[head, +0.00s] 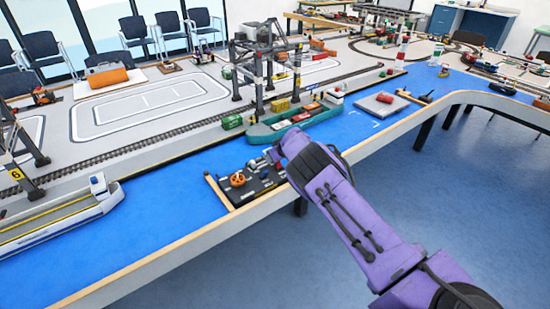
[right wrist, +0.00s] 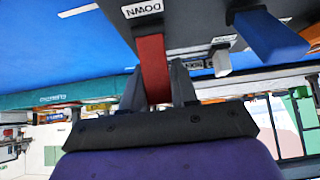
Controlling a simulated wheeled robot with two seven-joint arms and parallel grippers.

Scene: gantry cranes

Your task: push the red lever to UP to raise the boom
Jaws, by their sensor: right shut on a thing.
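The red lever (right wrist: 151,58) stands out from the dark control panel (right wrist: 190,20) in the right wrist view, close to a white label reading DOWN (right wrist: 143,8). My right gripper (right wrist: 160,86) is shut on the red lever, one dark finger on each side of it. The gantry crane (head: 238,72) stands behind the panel, over the track. My left gripper is not in view.
A blue lever (right wrist: 268,36) and a white one (right wrist: 221,62) stand beside the red lever. An orange handwheel (head: 237,180) is on the panel's left part. A teal container ship (head: 260,134) lies just behind the panel.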

